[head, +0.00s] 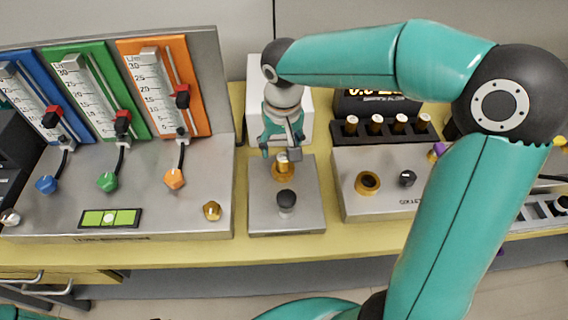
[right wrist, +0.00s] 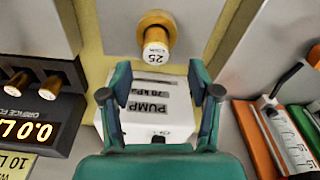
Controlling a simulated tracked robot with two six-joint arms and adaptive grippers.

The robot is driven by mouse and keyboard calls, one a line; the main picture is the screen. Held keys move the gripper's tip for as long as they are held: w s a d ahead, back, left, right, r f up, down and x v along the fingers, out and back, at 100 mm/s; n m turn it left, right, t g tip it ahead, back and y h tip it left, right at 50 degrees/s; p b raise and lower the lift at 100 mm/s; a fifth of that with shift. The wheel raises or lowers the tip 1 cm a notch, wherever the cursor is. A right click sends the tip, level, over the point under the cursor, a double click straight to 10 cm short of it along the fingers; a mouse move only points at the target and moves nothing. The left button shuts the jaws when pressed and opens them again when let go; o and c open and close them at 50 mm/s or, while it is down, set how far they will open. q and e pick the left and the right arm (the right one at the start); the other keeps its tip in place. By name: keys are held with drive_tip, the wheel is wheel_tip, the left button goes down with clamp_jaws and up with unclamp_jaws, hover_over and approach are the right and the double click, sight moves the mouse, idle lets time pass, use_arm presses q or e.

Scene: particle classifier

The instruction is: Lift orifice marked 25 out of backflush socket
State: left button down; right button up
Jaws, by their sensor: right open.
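The orifice marked 25 (head: 283,160) is a brass piece with a white top, standing in the brass backflush socket (head: 283,175) on a grey metal box. In the right wrist view the orifice (right wrist: 155,48) shows its "25" label beyond the fingertips. My right gripper (head: 281,148) is over the socket with its fingers apart around the upper part of the orifice or just above it; contact cannot be told. In the right wrist view the gripper (right wrist: 159,76) is open with nothing between its fingers. My left gripper is not in view.
A black knob (head: 286,199) stands in front of the socket. The white pump box (head: 299,98) is behind. A rack of several orifices (head: 377,130) and a metal unit with a brass socket (head: 368,183) are right. A flowmeter panel (head: 215,90) stands left.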

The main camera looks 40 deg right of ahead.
sight(284, 157)
wheel_tip(284, 157, down, 5)
drive_tip(key=shift+s+d+f, duration=0.1)
drive_tip(key=shift+s+d, duration=0.05)
clamp_jaws()
idle(0.4)
